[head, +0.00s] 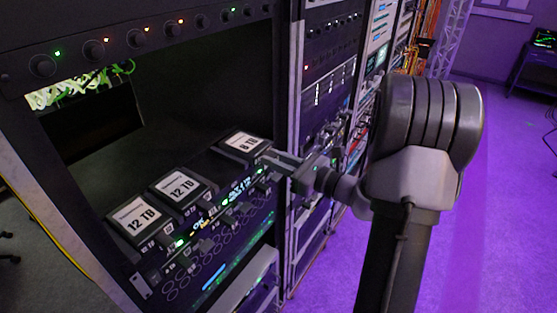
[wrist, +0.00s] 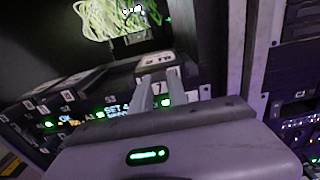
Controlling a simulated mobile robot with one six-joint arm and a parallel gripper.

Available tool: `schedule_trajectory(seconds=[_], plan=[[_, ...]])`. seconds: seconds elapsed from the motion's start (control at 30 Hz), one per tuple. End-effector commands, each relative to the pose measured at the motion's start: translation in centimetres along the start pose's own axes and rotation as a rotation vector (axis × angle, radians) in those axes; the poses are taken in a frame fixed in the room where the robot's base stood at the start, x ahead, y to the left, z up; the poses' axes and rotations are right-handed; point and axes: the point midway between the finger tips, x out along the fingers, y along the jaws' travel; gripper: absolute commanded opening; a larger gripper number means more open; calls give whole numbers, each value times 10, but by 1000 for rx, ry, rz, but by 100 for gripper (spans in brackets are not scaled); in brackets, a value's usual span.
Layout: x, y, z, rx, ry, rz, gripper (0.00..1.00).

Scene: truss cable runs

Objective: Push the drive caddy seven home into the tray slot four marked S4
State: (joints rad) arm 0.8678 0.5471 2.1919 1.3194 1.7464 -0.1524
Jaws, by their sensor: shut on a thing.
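The drive caddy (head: 240,145) with a white "8 TB" label lies at the right end of the tray row in the head view. It also shows in the wrist view (wrist: 172,59), where a "7" is partly visible on its front. My gripper (head: 272,157) reaches in from the right and is shut on the caddy's front; in the wrist view its two fingers (wrist: 154,84) stand close together there. The tray (head: 215,215) has a lit front with small displays. The S4 mark is not legible, and the fingers hide part of the caddy front. I cannot tell how deep the caddy sits.
Two caddies labelled "12 TB" (head: 137,222) (head: 180,187) sit left of it. A rack post (head: 292,110) stands close on the right. A panel with knobs (head: 130,38) hangs above, with open space between it and the tray. Green cables (wrist: 100,20) show behind.

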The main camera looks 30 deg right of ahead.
Motion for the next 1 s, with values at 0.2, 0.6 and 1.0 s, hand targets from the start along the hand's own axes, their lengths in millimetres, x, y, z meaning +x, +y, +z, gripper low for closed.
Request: schedule_trajectory(seconds=[0.2, 0.6, 1.0], plan=[[0, 0, 0, 0, -1, -1, 0], [9, 0, 1, -1, -1, 0, 0], [15, -1, 0, -1, -1, -1, 45]])
